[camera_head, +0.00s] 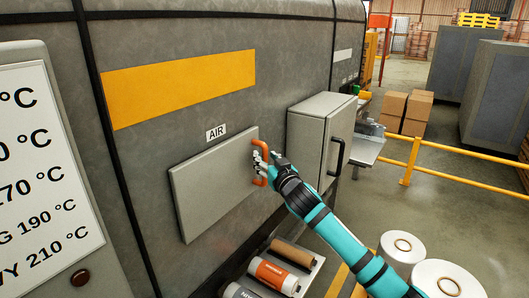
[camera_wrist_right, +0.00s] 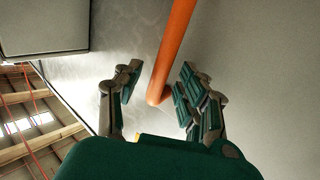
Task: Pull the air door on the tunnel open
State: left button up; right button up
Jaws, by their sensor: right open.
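The air door (camera_head: 215,183) is a light grey rectangular panel on the dark grey tunnel wall, under a white "AIR" label (camera_head: 216,133). It looks closed against the wall. An orange handle (camera_head: 261,162) stands upright near its right edge. My right gripper (camera_head: 264,167) is at the handle. In the right wrist view the handle (camera_wrist_right: 172,55) runs down between the open fingers of my right gripper (camera_wrist_right: 162,95), with gaps visible on both sides. My left gripper does not show in either view.
A grey cabinet (camera_head: 318,135) with a dark handle juts out just right of the door. Rolls lie on a shelf (camera_head: 313,277) below, and white rolls (camera_head: 402,247) stand at the lower right. A yellow rail (camera_head: 455,177) crosses the floor behind. A temperature sign (camera_head: 45,175) stands at left.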

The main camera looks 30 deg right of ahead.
jog(key=shift+w+d, duration=0.15)
jog(key=shift+w, duration=0.8)
grip_shut()
